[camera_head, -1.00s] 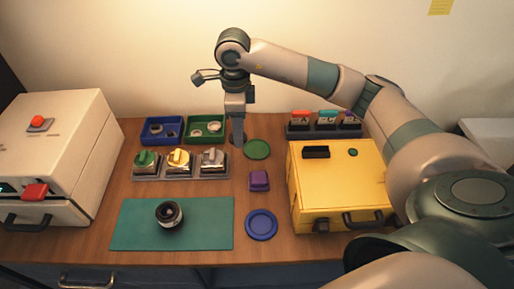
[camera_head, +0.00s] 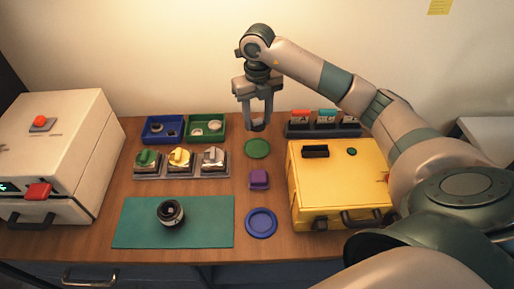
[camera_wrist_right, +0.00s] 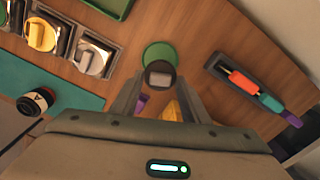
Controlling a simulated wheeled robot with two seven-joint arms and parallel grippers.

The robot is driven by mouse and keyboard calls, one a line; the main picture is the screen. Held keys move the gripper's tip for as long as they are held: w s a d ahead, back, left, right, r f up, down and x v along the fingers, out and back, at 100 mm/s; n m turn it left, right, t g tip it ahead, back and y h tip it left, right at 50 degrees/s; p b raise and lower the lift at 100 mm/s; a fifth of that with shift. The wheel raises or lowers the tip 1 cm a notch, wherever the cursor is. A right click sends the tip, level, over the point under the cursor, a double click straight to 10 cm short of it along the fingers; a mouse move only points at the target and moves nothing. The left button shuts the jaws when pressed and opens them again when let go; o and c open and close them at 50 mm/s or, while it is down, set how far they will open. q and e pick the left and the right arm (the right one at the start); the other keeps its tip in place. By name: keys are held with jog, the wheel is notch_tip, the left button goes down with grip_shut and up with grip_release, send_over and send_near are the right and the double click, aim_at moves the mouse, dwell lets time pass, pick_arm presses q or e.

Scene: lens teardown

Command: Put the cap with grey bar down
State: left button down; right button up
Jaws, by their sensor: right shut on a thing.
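The cap with grey bar (camera_wrist_right: 159,74) is a dark round disc with a light grey bar on its face in the right wrist view. My right gripper (camera_wrist_right: 159,86) is shut on it, with a finger on either side. In the head view my right gripper (camera_head: 257,122) points down at the back of the table, just behind the green disc (camera_head: 257,149). The cap is a small dark shape between the fingertips there. I cannot tell whether it touches the table. My left gripper is not in view.
Left of the gripper stand a green tray (camera_head: 207,117) and a blue tray (camera_head: 146,128). A holder with coloured tools (camera_head: 323,131) is right. A yellow case (camera_head: 337,190), purple block (camera_head: 259,179), blue dish (camera_head: 261,222) and green mat (camera_head: 135,225) with a lens (camera_head: 171,213) lie nearer.

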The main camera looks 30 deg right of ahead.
aim_at(258, 125)
notch_tip(258, 125, down, 5)
jog(key=shift+f+p, duration=0.15)
jog(key=shift+p, duration=0.9)
jog(key=shift+f, duration=0.45)
jog(key=shift+f+p, duration=0.7)
jog(key=shift+f, duration=1.2)
